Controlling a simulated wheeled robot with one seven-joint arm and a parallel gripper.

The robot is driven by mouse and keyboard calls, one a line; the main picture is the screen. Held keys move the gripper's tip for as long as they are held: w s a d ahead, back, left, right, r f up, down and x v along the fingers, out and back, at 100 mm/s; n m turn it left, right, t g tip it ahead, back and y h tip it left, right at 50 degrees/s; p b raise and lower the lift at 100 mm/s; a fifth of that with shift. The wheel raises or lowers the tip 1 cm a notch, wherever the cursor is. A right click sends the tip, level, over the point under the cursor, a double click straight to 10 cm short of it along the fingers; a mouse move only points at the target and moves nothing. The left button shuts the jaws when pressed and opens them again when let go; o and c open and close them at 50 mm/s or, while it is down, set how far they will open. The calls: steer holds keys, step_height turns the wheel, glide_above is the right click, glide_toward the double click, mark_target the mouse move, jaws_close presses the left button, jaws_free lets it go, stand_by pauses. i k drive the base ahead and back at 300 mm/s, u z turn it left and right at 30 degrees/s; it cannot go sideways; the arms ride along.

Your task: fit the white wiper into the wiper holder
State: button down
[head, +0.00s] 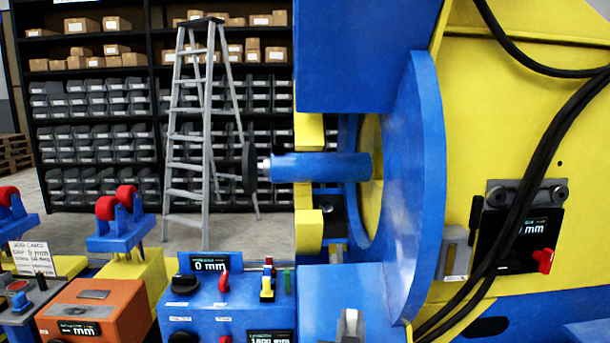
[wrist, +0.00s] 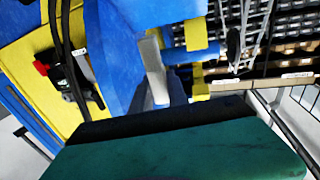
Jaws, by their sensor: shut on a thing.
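I cannot make out the white wiper for certain in either view. A pale grey-white bar (wrist: 153,68) stands against the blue parts of the positioner in the wrist view. A pale rounded bracket (head: 350,326) shows at the bottom edge of the head view, in front of a blue block. I cannot tell whether either is the wiper or its holder. My gripper's fingers do not show in either view. A dark green block with a black edge (wrist: 185,148) fills the bottom of the wrist view, very close; I cannot tell whether it is held.
The large blue disc (head: 415,180) of the positioner and its yellow body (head: 520,110) fill the right. A blue cylinder (head: 320,167) juts left from it. Black cables (head: 535,165) hang in front. Control boxes, one orange (head: 100,308), line the lower left. A ladder (head: 205,120) stands behind.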

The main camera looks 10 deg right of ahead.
mark_target(280, 151)
steer(key=u, duration=0.2)
steer(key=i, duration=0.65)
steer(key=u, duration=0.5)
